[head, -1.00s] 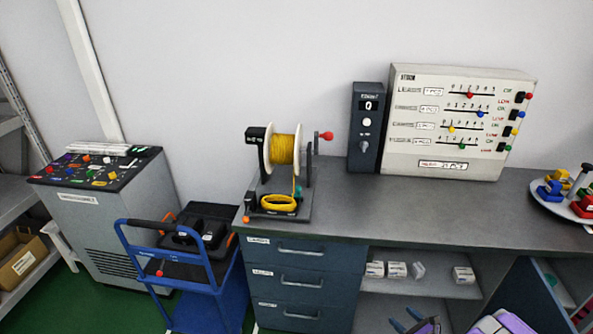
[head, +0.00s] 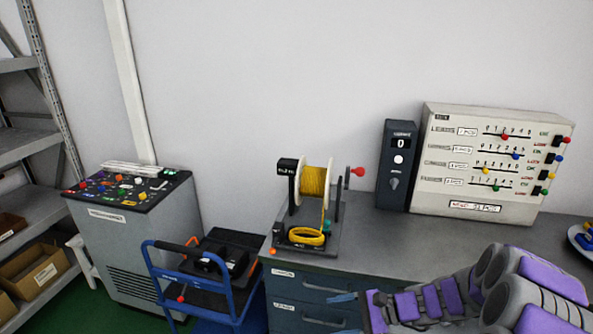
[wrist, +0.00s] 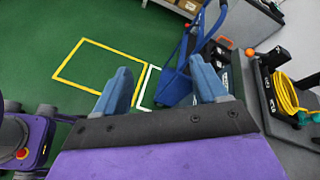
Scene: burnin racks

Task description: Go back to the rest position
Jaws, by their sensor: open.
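My gripper (head: 343,308) is in the lower part of the head view, in front of the workbench drawers, with my purple and grey arm reaching in from the right. In the wrist view its two blue fingers (wrist: 160,88) are spread wide apart with nothing between them. The gripper is open and empty. Beyond the fingers the wrist view shows green floor and the blue cart (wrist: 185,75).
The workbench (head: 385,240) carries a yellow wire spool (head: 314,180), a dark counter box (head: 396,165) and a slider panel (head: 480,200). The blue cart (head: 200,290), a grey control cabinet (head: 140,245) and shelving (head: 45,205) stand left. Yellow-outlined floor (wrist: 95,73) is clear.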

